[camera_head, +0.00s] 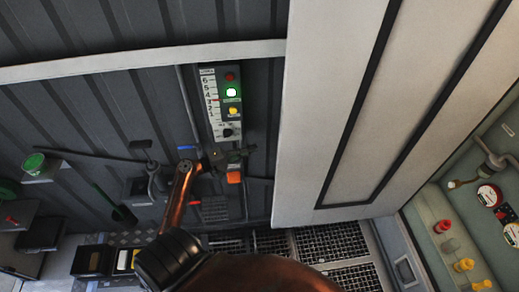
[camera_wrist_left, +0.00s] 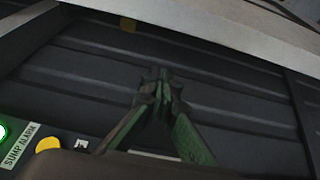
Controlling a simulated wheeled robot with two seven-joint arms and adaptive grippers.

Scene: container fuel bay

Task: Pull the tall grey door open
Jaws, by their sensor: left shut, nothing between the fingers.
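The tall grey door (camera_head: 350,110) is a large pale panel with dark lines. It fills the upper right of the head view and hangs at a slant. An equipment space shows to the right of the door. My left gripper (camera_head: 248,151) is to the left of the door's left edge, apart from it in the picture, in front of the dark ribbed wall. In the left wrist view, its green fingers (camera_wrist_left: 162,78) are closed together and empty against the ribbed wall. No handle can be made out on the door. My right gripper is not in view.
A control panel (camera_head: 219,104) with lit buttons is on the wall just above my left gripper. Gauges (camera_head: 488,195) and coloured knobs (camera_head: 462,265) are at the right. A green-topped item (camera_head: 34,163) is at the left. Floor grating (camera_head: 330,243) lies below the door.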

